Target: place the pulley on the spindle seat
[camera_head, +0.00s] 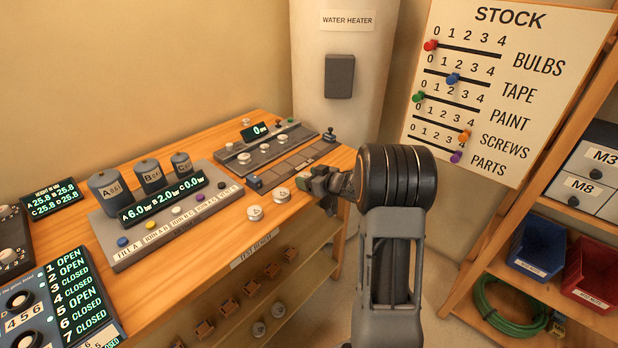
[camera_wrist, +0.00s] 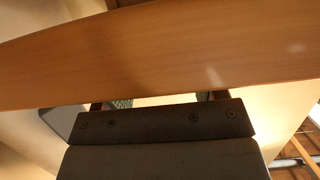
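No part is labelled as the pulley or the spindle seat, and I cannot tell for sure which they are. Two grey round pieces (camera_head: 278,309) lie on the low shelf under the bench, beside several brown blocks. Two pale round pieces (camera_head: 255,212) stand near the front edge of the bench top. My gripper (camera_head: 318,184) is at the bench's right front edge, close to the right pale piece (camera_head: 281,195). In the wrist view its two fingers (camera_wrist: 166,100) are apart with nothing visible between them; a wooden surface (camera_wrist: 170,52) hides what lies beyond.
The wooden bench (camera_head: 190,268) carries a button panel with three grey canisters (camera_head: 151,176), a second panel (camera_head: 270,150) and readouts at left. A water heater (camera_head: 345,40) stands behind. A shelf with red (camera_head: 592,275) and blue bins is at right.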

